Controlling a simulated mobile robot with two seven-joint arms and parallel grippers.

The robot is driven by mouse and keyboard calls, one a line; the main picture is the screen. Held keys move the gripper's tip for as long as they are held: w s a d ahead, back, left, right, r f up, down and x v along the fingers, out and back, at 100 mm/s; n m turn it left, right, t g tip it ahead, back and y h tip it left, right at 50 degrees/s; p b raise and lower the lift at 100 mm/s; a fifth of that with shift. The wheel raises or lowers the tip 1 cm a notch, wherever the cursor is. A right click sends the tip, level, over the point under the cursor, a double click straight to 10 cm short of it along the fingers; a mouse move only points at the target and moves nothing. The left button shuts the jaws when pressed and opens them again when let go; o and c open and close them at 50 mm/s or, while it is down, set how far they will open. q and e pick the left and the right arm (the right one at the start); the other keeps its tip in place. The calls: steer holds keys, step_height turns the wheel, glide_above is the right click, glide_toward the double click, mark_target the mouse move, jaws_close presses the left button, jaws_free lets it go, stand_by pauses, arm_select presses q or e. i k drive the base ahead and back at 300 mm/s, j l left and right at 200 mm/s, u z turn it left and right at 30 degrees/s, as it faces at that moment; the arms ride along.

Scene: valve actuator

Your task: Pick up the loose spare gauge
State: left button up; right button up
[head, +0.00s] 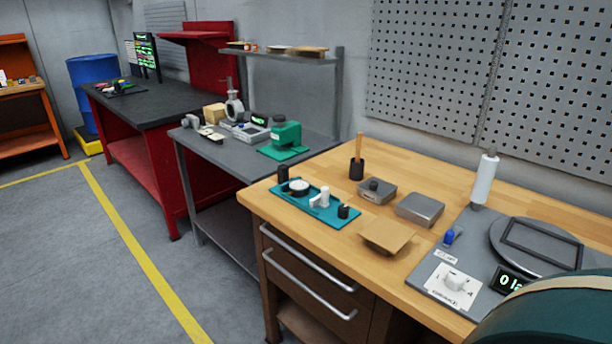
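A small round gauge with a white face and dark rim (299,187) lies on a teal tray (324,212) at the left end of the wooden workbench. It looks like the loose spare gauge. On the same tray are a white fitting (321,198), a black knob-like piece (343,211) and a dark upright cylinder (283,174) at the tray's left end. Neither of my grippers is in the head view.
A grey plate (452,238) carries a display. A large dark green rounded shape fills the lower right corner.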

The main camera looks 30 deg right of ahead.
mark_target(300, 189)
steer(key=i+j+z, duration=0.1)
steer(key=i+z, duration=0.2)
steer(key=z, duration=0.15)
steer(key=i+j+z, duration=0.2)
steer(key=z, duration=0.25)
steer(key=i+j+z, duration=0.3)
steer(key=z, duration=0.2)
steer(key=i+j+z, duration=0.15)
steer(key=j+z, duration=0.3)
steer(key=i+j+z, duration=0.15)
steer(key=j+z, duration=0.3)
steer(key=l, duration=0.1)
